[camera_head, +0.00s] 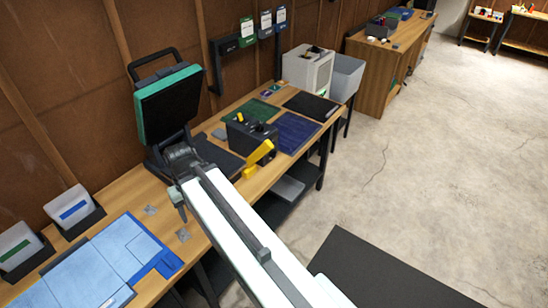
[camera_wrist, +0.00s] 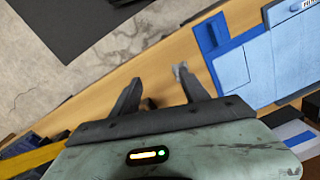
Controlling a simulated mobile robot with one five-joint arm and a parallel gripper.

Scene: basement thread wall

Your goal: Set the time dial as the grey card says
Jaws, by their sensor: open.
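My gripper (camera_wrist: 158,78) is open and empty in the wrist view, its two dark fingers spread over bare wooden bench top. In the head view it shows (camera_head: 178,203) at the end of my pale arm, in front of the press's base. The press (camera_head: 170,105) has its green and black upper plate raised. A dark control box (camera_head: 250,135) with yellow parts stands right of the press; I cannot make out a time dial on it. Three cards hang on the wall rail; the right one, in a greyish holder (camera_head: 280,20), may be the grey card. Its writing is too small to read.
Blue sheets (camera_head: 100,270) lie on the bench at left, beside two bins with white cards (camera_head: 70,208). A white bin (camera_head: 308,70) stands at the bench's far end.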

